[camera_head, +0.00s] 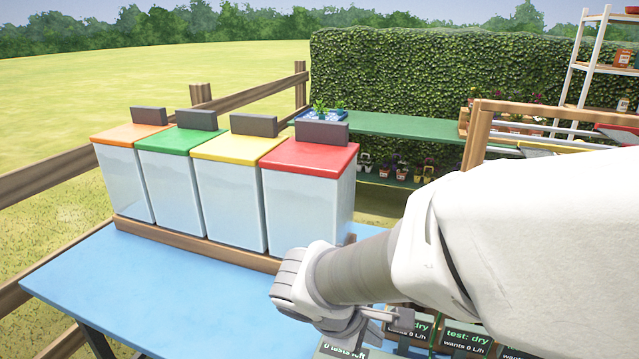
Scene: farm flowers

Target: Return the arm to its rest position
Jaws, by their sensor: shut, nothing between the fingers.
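My arm reaches in from the right edge, low over the blue table (130,285). Its wrist bends near the table's front right, beside the row of lidded bins. My gripper (400,318) shows small and partly hidden below the forearm, pointing right. It looks shut and holds nothing that I can see. It is in front of several dark label signs (465,337) at the bottom edge, one reading "test: dry". I cannot tell whether it touches them.
Clear bins with orange (130,134), green (176,141), yellow (236,148) and red (310,156) lids stand in a wooden rail on the table. A green bench (400,125), a hedge (390,75) and a white shelf (580,60) stand behind. The table's front left is clear.

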